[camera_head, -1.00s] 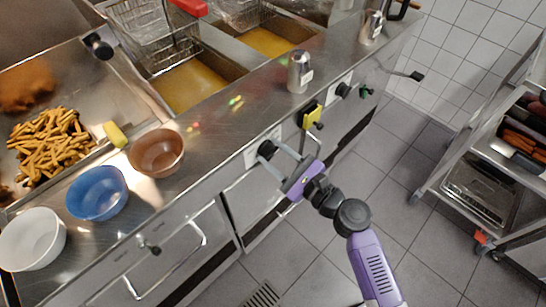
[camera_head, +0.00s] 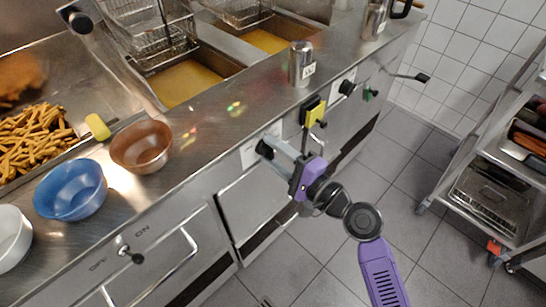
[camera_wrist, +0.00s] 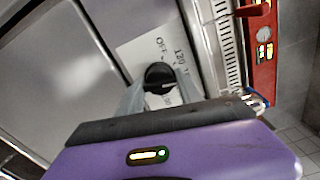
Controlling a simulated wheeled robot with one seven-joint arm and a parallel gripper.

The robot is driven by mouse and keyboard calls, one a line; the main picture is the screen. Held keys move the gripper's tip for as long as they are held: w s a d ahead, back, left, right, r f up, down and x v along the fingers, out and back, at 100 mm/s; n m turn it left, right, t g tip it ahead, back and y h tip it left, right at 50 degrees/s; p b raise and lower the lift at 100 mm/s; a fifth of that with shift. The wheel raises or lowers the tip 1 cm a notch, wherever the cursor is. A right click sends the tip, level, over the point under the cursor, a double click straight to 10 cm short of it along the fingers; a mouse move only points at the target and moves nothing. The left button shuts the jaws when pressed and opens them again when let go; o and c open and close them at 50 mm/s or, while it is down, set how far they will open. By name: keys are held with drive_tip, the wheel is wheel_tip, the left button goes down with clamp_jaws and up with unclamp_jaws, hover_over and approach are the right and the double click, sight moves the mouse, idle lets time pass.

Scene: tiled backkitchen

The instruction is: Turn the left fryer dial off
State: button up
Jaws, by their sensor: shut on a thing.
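The left fryer dial (camera_head: 264,149) is a black knob on the steel front panel. In the wrist view the dial (camera_wrist: 160,76) sits on a white label with "OFF" and "120" printed beside it. My gripper (camera_head: 277,152) reaches the panel from the right, and its grey fingers are shut on the dial, one on each side. My gripper also shows in the wrist view (camera_wrist: 159,92), where its purple body fills the bottom. I cannot tell exactly which mark the dial points at.
A yellow-and-black switch (camera_head: 312,113) and a second black dial (camera_head: 346,87) are on the panel to the right. A steel shaker (camera_head: 301,64) stands on the counter above. A cabinet handle (camera_head: 180,262) juts out at lower left. A wheeled rack (camera_head: 480,190) stands across the clear floor.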

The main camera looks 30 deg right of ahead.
drive_tip(key=n+b, duration=0.1)
drive_tip(key=n, duration=0.1)
drive_tip(key=n+b, duration=0.2)
drive_tip(key=n, duration=0.1)
drive_tip(key=n+b, duration=0.2)
drive_tip(key=shift+f, duration=0.25)
drive_tip(key=n+b, duration=0.3)
drive_tip(key=n, duration=0.1)
drive_tip(key=shift+r+n+b, duration=0.15)
drive_tip(key=shift+n+b, duration=0.9)
drive_tip(key=shift+n, duration=0.45)
drive_tip(key=o, duration=1.4)
drive_tip(key=shift+c, duration=0.2)
drive_tip(key=shift+r, duration=0.1)
drive_tip(key=v, duration=0.7)
drive_tip(key=shift+s, duration=0.4)
